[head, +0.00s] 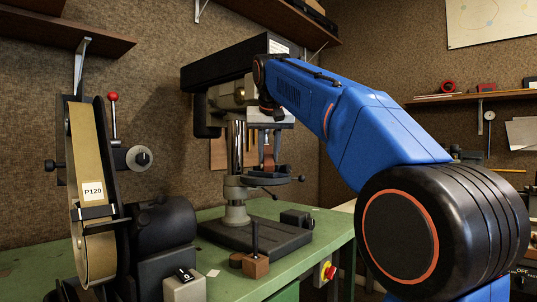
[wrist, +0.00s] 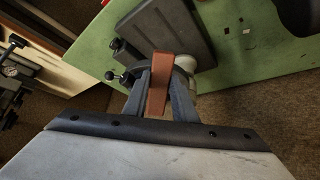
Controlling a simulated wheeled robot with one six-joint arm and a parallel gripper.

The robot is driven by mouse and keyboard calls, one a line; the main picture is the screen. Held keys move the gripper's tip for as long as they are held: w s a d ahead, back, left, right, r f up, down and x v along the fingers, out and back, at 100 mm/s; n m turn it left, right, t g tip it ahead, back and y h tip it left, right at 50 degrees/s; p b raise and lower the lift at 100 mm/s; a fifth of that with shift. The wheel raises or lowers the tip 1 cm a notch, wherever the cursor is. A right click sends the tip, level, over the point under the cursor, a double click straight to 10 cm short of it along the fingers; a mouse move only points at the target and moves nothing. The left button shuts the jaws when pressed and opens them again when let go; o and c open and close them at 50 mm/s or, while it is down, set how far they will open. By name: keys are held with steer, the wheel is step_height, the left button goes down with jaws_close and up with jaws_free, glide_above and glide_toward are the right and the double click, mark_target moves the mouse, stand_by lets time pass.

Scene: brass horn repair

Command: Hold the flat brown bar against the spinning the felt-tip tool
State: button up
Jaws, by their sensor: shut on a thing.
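My gripper (wrist: 160,72) is shut on the flat brown bar (wrist: 159,84), a narrow reddish-brown strip between its two grey fingers in the wrist view. In the head view my gripper (head: 269,158) hangs in front of the drill press (head: 237,150), above its small dark round table (head: 262,181). The bar is too small to make out clearly there. I cannot make out a felt-tip tool. My arm and gripper cover the drill press's spindle area in the head view, and I cannot tell whether anything spins or touches the bar.
The drill press base (head: 255,234) stands on the green bench (head: 325,226). A brown block with a dark upright peg (head: 256,267) sits at its front. A belt sander (head: 92,190) stands at left. A red button box (head: 325,272) is on the bench's front edge.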

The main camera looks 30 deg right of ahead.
mark_target(268, 147)
steer(key=shift+w+d, duration=0.4)
steer(key=shift+w, duration=0.5)
steer(key=shift+w+d, duration=0.45)
steer(key=shift+w, duration=0.5)
steer(key=shift+w+d, duration=0.4)
steer(key=shift+w, duration=0.5)
steer(key=shift+w+d, duration=0.25)
steer(key=shift+w, duration=0.4)
steer(key=shift+s, duration=0.1)
stand_by(0.3)
steer(key=shift+s+a, duration=0.5)
steer(key=shift+s, duration=0.55)
steer(key=shift+s+a, duration=0.45)
steer(key=shift+s, duration=0.6)
steer(key=shift+s+a, duration=0.5)
steer(key=shift+s, duration=0.55)
